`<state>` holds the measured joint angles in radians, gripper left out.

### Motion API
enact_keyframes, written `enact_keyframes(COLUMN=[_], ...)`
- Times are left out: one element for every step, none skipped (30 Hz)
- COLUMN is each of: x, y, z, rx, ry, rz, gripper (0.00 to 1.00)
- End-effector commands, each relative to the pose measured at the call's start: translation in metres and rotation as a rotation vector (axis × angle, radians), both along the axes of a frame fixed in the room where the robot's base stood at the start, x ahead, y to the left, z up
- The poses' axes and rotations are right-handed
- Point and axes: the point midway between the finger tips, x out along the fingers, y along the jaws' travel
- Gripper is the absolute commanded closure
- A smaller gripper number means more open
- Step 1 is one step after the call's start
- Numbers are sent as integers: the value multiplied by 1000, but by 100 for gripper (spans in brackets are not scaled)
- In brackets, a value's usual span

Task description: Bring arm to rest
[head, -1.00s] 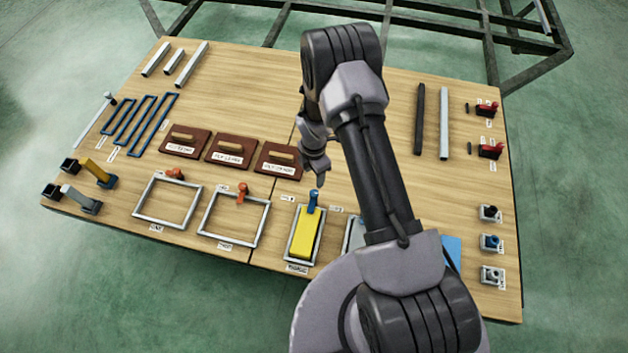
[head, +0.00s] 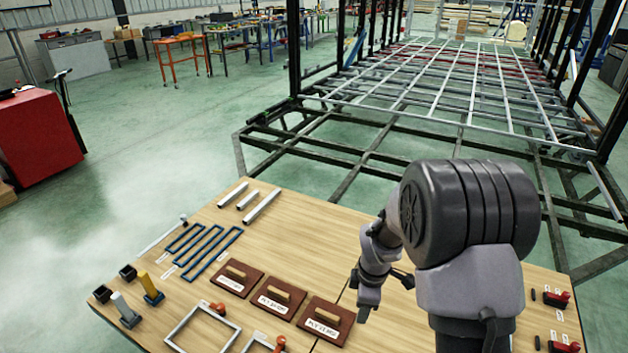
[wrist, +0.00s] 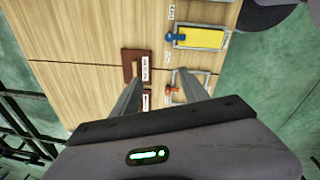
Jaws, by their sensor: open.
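My gripper (head: 367,299) hangs over the wooden table in the head view, just right of the rightmost dark red board with a wooden handle (head: 325,320). In the wrist view my gripper's two fingers (wrist: 160,92) are spread apart with nothing held between them.
A trailer chassis frame (head: 380,157) stands directly behind the table. Blue frames (head: 212,258), metal tubes (head: 262,206) and a grey rectangular frame (head: 178,335) lie on the table. A yellow block in a tray (wrist: 203,38) shows in the wrist view. A red cabinet (head: 38,138) stands far left.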

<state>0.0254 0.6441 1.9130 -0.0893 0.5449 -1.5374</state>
Motion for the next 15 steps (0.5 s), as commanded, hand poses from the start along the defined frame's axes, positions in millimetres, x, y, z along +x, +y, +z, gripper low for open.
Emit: enact_keyframes(x=[-10, -21, -38, -52, -68, -91, -110, -128, -151, -167, -182, -199, -210, -219, -228], y=[4, 6, 10, 13, 16, 20, 23, 26, 30, 32, 35, 38, 40, 41, 43], z=[57, 86, 121, 146, 169, 195, 211, 225, 239, 247, 252, 257, 260, 261, 262], rx=[33, 59, 100, 135, 173, 227, 270, 316, 376, 418, 459, 507, 539, 567, 597], ry=[-49, -70, -97, -115, -132, -150, -160, -167, -173, -173, -172, -166, -159, -155, -147], rz=[-167, -282, -434, -546, -657, -802, -909, -1011, -1137, -1222, -1301, -1391, -1449, -1497, -1549], gripper=[48, 48, 48, 48, 48, 48, 48, 48, 48, 48, 48, 48, 48, 48, 48])
